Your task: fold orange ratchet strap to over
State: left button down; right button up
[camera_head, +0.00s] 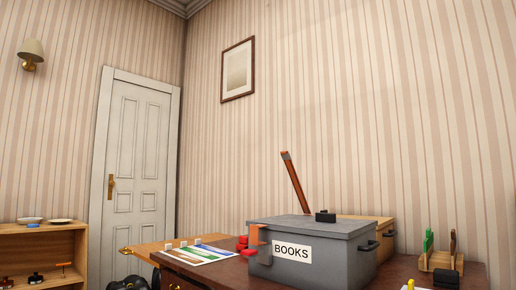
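A grey lidded box (310,265) labelled BOOKS stands on the brown desk. A straight orange-brown strap (294,183) with a grey end piece sticks up behind the box, leaning to the upper left. It stands clear of the lid, and its lower end is hidden behind the box. An orange bracket-like piece (257,239) sits at the box's left front edge; I cannot tell whether it belongs to the strap. A small black part (325,215) sits on the lid. Neither of my grippers can be made out.
A tan box (384,226) stands behind the grey one. Red pieces (242,243) and a coloured sheet (196,254) lie to its left. A wooden holder with a green piece (429,250) stands right. A low shelf (70,239) and white door (138,170) are at left.

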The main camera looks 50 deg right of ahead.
aim_at(286, 157)
jog(key=i, duration=1.7)
jog(key=z, duration=2.15)
